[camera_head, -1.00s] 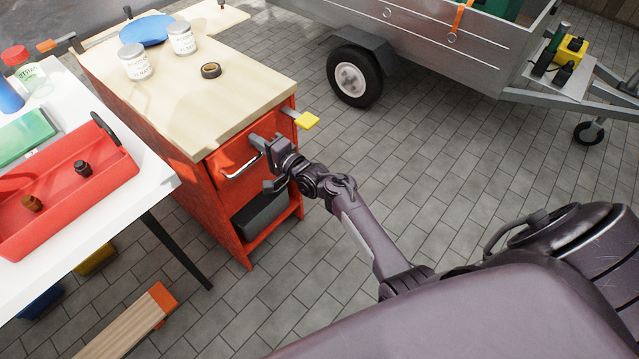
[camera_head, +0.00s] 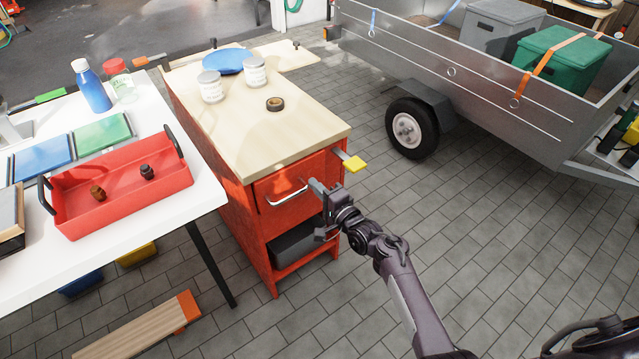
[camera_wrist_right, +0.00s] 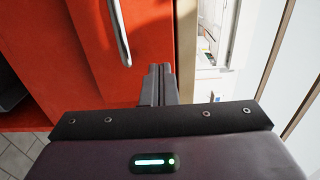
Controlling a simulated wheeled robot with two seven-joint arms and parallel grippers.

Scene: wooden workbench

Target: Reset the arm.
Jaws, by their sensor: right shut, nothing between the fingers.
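My right arm reaches in from the lower right of the head view. Its gripper (camera_head: 316,188) is in front of the red workbench cabinet (camera_head: 262,236), near the right end of the drawer's metal handle (camera_head: 287,196). In the right wrist view the fingers (camera_wrist_right: 160,72) are together and empty, beside the handle (camera_wrist_right: 119,32) and apart from it in that picture. The red drawer (camera_head: 270,190) looks closed or nearly so. My left gripper is in neither view.
A yellow-ended tool (camera_head: 355,163) sticks out from the bench's right edge. Cans, a tape roll (camera_head: 275,104) and a blue disc (camera_head: 223,61) lie on top. A white table (camera_head: 170,205) with a red tray (camera_head: 125,198) stands left. A trailer (camera_head: 470,80) stands right, with free paved floor between.

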